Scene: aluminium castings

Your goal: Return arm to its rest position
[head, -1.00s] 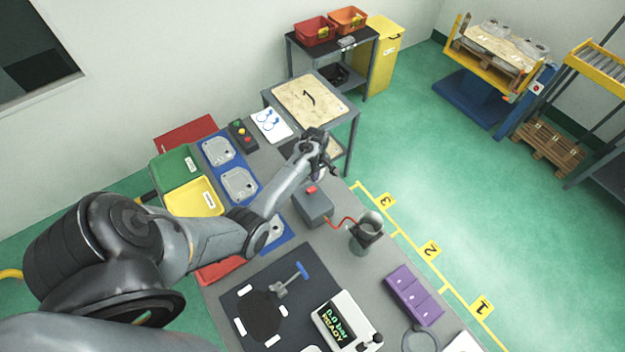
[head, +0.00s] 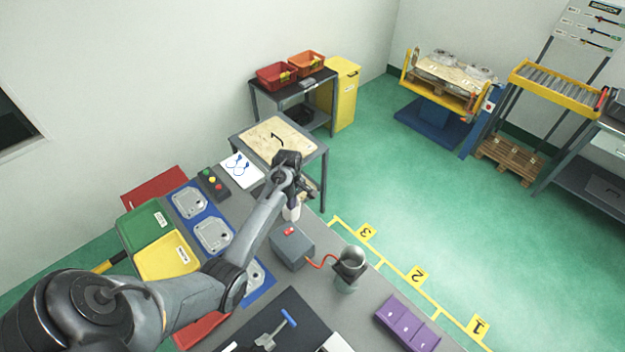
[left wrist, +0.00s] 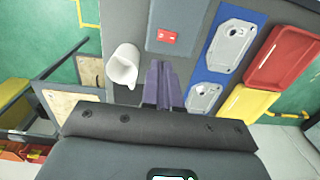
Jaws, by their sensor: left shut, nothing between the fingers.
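My left arm reaches in from the lower left of the head view. Its gripper (head: 300,190) is above the far right corner of the grey workbench (head: 262,312), partly hidden by its own wrist. In the left wrist view the two fingers (left wrist: 164,85) are together and hold nothing. A white cup-like container (left wrist: 123,66) stands on the bench to the left of the fingers in that view, apart from them. In the head view the white container (head: 291,212) shows just below the gripper. My right gripper is not in view.
Castings on a blue mat (head: 212,233), green (head: 147,222) and yellow (head: 166,256) bins lie left. A wood-topped table (head: 273,138) stands beyond. Purple block (head: 405,323) is lower right.

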